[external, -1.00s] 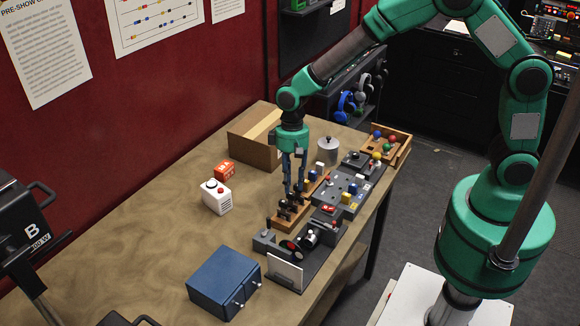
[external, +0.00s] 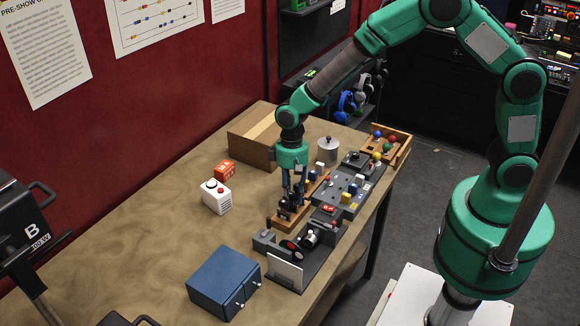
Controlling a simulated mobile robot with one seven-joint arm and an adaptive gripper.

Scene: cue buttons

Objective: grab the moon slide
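A long wooden rack (external: 275,224) on the table holds several small dark upright pieces at its near end. I cannot make out which of them, if any, is the moon slide; the pictures on them are too small to read. My gripper (external: 291,205) points straight down, with its fingertips at the dark pieces in the near end of the rack. The fingers partly hide these pieces. I cannot tell whether the fingers are open or shut on a piece.
A grey button panel (external: 342,190) stands right of the rack. A dark projector-like device (external: 318,236) and a white card (external: 285,274) are nearer. The left tabletop is clear.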

